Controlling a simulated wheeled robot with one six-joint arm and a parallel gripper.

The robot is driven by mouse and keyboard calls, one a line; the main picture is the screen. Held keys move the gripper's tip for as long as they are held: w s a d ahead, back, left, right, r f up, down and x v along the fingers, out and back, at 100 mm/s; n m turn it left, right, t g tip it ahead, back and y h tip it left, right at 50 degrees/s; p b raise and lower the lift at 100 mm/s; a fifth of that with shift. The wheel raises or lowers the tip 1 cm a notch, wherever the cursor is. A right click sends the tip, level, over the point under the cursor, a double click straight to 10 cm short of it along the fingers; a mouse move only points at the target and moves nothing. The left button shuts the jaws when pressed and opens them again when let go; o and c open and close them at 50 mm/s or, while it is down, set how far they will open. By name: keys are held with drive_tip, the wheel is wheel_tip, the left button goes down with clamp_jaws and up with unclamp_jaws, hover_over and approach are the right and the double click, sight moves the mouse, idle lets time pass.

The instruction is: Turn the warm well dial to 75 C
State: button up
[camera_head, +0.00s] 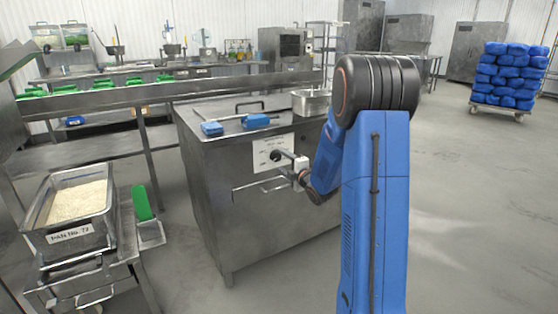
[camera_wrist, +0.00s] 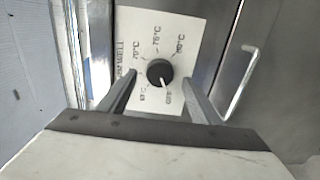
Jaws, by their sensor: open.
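The warm well dial (camera_wrist: 160,72) is a round black knob on a white label plate (camera_wrist: 187,18) marked with temperatures, including 70, 75 and 80 °C. Its white pointer faces down and slightly right in the wrist view, toward a small mark I cannot read clearly, away from the 75 °C mark at the top. My gripper (camera_wrist: 160,80) is open, with one finger on each side of the dial and visible gaps between. In the head view, my gripper (camera_head: 291,165) is at the plate (camera_head: 263,151) on the front of the steel warm well (camera_head: 215,180).
A bar handle (camera_wrist: 240,85) stands out to the right of the plate in the wrist view. Blue-handled items (camera_head: 212,128) lie on the well's top. A rice pan (camera_head: 55,229) and a green-handled scoop (camera_head: 143,203) are at the left.

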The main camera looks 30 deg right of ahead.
sight(277, 157)
drive_tip(key=shift+w, duration=1.6)
drive_tip(key=c, duration=1.1)
drive_tip(key=shift+o, duration=0.2)
